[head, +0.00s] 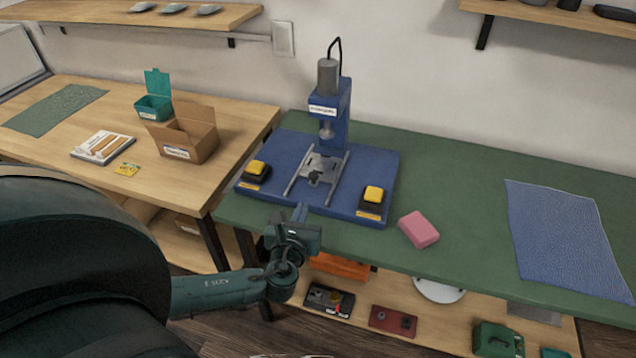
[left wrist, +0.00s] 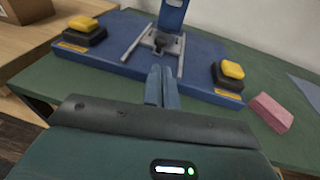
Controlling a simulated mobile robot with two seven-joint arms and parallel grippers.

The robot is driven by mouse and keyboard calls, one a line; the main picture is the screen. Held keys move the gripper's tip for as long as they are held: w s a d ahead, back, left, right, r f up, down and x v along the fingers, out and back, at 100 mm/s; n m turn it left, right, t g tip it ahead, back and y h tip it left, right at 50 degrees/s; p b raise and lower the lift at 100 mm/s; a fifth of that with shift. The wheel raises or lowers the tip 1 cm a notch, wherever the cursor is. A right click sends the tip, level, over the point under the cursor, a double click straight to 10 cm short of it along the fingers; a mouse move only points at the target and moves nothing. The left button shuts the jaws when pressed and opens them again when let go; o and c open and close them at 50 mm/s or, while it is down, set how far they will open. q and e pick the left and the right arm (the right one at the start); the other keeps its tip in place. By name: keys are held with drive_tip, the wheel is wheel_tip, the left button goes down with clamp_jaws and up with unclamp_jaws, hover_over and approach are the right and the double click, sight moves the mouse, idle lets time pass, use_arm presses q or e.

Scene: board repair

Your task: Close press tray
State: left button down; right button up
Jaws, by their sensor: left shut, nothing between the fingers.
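The blue press (head: 335,107) stands on a blue base plate (head: 268,143) on the green-topped bench. Its press tray (head: 316,170) is a grey metal piece on two rails that run toward the front of the base, below and in front of the press head. The tray also shows in the left wrist view (left wrist: 160,42). A yellow button on a black block stands on each side, left (head: 255,169) and right (head: 373,194). My left gripper (head: 301,210) is shut and empty at the front edge of the base, in front of the rails; its fingers (left wrist: 162,86) point toward the tray. My right gripper is not in view.
A pink block (head: 418,230) lies right of the base, and a blue mat (head: 562,235) lies farther right. A wooden table (head: 95,185) at left holds a cardboard box (head: 188,137) and a teal bin (head: 154,106). A lower shelf holds several parts.

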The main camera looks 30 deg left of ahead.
use_arm(q)
approach(316, 174)
drive_tip(key=x, duration=0.5)
drive_tip(key=shift+a+f+b, duration=0.3)
drive_tip(key=shift+a, duration=0.05)
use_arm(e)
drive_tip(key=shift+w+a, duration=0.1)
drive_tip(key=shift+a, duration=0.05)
use_arm(q)
drive_tip(key=shift+w+f, duration=0.1)
drive_tip(key=shift+w, duration=0.1)
drive_tip(key=x, duration=0.1)
drive_tip(key=b+x, duration=0.2)
drive_tip(key=x, duration=0.1)
drive_tip(key=shift+w+d+r, duration=0.15)
drive_tip(key=shift+d+r, duration=0.1)
drive_tip(key=shift+w+a+r, duration=0.1)
drive_tip(key=shift+a+r, duration=0.05)
drive_tip(key=shift+r, duration=0.3)
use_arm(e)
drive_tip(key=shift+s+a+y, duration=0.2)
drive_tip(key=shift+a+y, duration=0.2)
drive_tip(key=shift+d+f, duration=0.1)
